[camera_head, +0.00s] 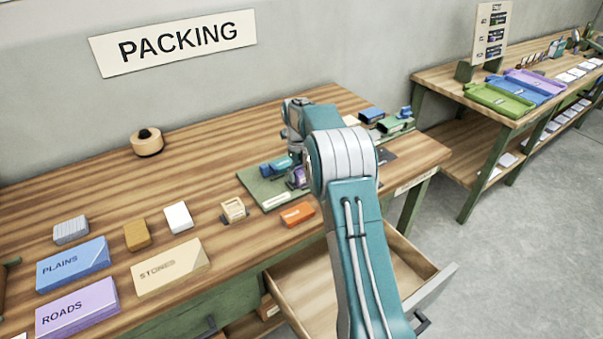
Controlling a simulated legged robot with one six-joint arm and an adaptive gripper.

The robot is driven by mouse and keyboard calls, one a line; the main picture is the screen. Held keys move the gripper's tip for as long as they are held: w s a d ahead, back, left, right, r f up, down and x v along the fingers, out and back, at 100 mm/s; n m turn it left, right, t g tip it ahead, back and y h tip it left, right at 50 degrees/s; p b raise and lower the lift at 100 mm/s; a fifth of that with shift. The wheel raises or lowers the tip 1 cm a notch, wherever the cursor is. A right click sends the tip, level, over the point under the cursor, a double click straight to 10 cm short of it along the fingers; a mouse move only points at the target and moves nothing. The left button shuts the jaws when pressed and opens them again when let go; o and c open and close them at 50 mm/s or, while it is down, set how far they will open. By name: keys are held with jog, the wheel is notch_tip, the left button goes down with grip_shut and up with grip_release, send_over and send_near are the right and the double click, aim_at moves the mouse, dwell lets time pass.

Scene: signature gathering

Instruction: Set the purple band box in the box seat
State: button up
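A small purple piece (298,178), which may be the purple band box, is on or just above the green board (258,192) on the workbench. My gripper (296,163) is at the end of my teal arm, pointing down right over this purple piece. The fingertips are small and partly hidden, so I cannot tell whether they are open or closed on it. I cannot clearly make out the box seat. A small pale wooden box (233,208) stands on a dark patch left of the board.
An orange box (297,214) lies in front of the board. Blue PLAINS (73,263), purple ROADS (77,307) and tan STONES (171,268) boxes lie at the left. An open drawer (305,275) sticks out below. A blue-topped piece (372,115) sits behind my arm.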

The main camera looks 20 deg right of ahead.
aim_at(299, 167)
jog(key=shift+o, duration=0.2)
notch_tip(299, 167, up, 12)
jog(key=w+f, duration=0.1)
jog(key=s+a+r+n+t, duration=0.2)
jog(key=s+a+r+n, duration=0.3)
jog(key=s+r+n, duration=0.5)
jog(key=s+a+r+n+t, duration=0.2)
jog(key=s+a+n, duration=0.1)
jog(key=s+n, duration=0.5)
jog(key=s+a+r+n+t, duration=0.1)
jog(key=s+a+n, duration=0.2)
jog(key=s+n, duration=0.55)
jog(key=s+a+f+n+t, duration=0.1)
jog(key=s+f+n, duration=0.2)
jog(key=s, duration=0.3)
jog(key=s+f+n+t, duration=0.1)
jog(key=s+f+n, duration=0.2)
jog(key=s, duration=0.3)
jog(key=shift+s+a+n, duration=0.2)
jog(key=shift+a+n, duration=0.2)
jog(key=shift+n, duration=0.25)
